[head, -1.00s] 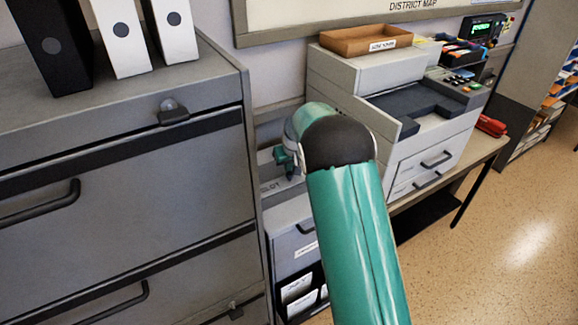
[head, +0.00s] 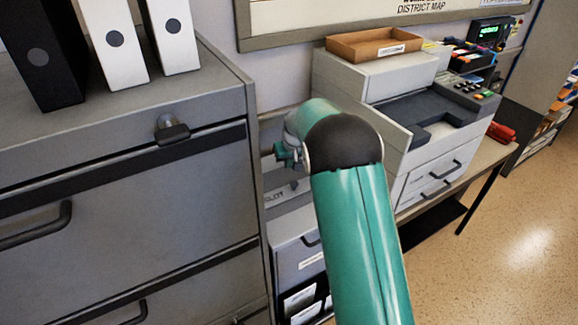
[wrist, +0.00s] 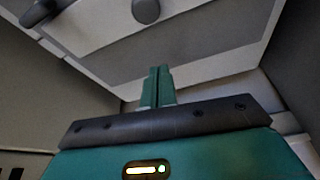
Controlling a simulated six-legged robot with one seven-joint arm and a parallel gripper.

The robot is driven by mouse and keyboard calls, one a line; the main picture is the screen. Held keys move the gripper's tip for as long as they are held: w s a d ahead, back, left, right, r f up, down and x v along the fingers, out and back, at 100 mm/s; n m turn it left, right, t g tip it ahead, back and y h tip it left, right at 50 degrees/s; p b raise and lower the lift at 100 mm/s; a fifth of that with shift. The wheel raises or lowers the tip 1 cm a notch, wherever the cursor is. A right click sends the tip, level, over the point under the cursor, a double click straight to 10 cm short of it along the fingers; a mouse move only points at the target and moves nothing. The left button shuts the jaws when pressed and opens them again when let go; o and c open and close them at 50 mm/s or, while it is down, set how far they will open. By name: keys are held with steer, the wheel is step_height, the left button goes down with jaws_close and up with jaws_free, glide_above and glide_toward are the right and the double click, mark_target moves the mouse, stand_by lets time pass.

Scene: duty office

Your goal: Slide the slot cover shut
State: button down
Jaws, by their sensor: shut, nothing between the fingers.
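A grey unit marked "SLOT" (head: 276,198) stands in the gap between the filing cabinet and the printer in the head view. I cannot clearly make out its slot cover; my arm hides part of the unit. My gripper (head: 280,153) is above the unit's marked top, and the head view does not show whether they touch. In the wrist view my gripper (wrist: 158,84) has its two green fingers together, with nothing between them. Their tips are in front of a pale panel with a darker grey band (wrist: 200,62). A dark round knob (wrist: 145,10) shows at the top edge.
The grey filing cabinet (head: 130,200) stands close on the left, with binders on top. The printer (head: 400,120) stands on a table at right, with a brown tray (head: 372,44) on it. Open floor (head: 500,255) lies at lower right.

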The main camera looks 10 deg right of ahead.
steer(key=s+r, duration=1.2)
steer(key=r, duration=0.5)
steer(key=s+r+m+t, duration=0.1)
steer(key=s+r, duration=0.4)
steer(key=s, duration=0.7)
steer(key=s+f, duration=0.1)
steer(key=s, duration=1.9)
steer(key=shift+s+a+f+m+t+h, duration=0.15)
steer(key=shift+s+a+m+t+h, duration=0.15)
steer(key=shift+s+a+m, duration=0.1)
steer(key=c, duration=2.2)
jaws_free()
